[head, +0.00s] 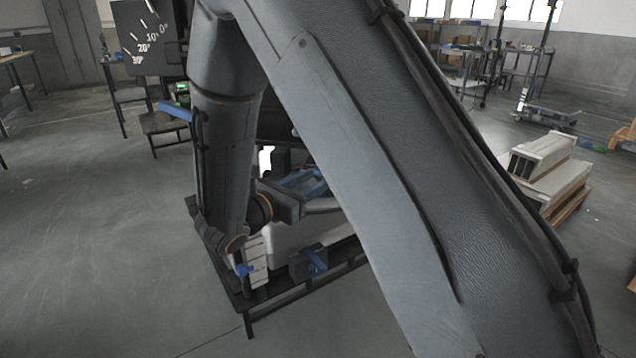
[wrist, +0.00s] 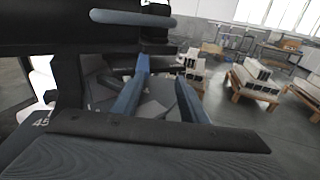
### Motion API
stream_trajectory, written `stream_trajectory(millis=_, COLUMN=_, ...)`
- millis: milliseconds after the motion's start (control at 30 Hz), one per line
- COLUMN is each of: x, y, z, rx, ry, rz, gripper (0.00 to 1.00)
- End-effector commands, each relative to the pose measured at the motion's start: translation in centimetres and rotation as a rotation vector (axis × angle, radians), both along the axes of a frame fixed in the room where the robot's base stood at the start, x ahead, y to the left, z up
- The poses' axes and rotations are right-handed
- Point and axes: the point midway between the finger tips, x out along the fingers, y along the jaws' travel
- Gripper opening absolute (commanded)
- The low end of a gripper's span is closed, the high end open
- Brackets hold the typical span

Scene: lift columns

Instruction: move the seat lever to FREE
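Two small blue handles show low on the black-framed stand in the head view. One handle (head: 244,270) is at a pale notched plate (head: 257,260), the other (head: 316,262) on a dark block. No FREE marking is readable, so I cannot tell which is the seat lever. My gripper (wrist: 160,98) shows two blue fingers standing apart in the wrist view, with nothing clearly held between them. In the head view blue finger-like parts (head: 303,181) show above the stand, partly hidden behind my arm. Any contact with a handle cannot be made out.
A black panel with an angle scale (head: 145,40) stands at upper left, with a blue bar (head: 175,110) below it. A wooden pallet with pale blocks (head: 550,175) is at right. Tables and shelves line the back. The floor at left is clear.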

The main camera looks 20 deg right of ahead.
Motion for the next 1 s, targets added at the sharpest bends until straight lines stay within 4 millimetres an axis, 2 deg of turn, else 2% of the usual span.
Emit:
stream_trajectory(millis=67, x=1.2, y=1.6, z=-0.4, rx=-0.042, ry=-0.011, rz=0.052, gripper=0.39)
stream_trajectory(millis=167, x=2.0, y=2.0, z=-0.2, rx=-0.065, ry=-0.017, rz=0.079, gripper=0.39)
stream_trajectory(millis=633, x=6.1, y=-2.8, z=-0.1, rx=-0.067, ry=-0.019, rz=0.079, gripper=0.39)
stream_trajectory(millis=1000, x=6.8, y=-3.6, z=-0.1, rx=-0.065, ry=-0.018, rz=0.081, gripper=0.39)
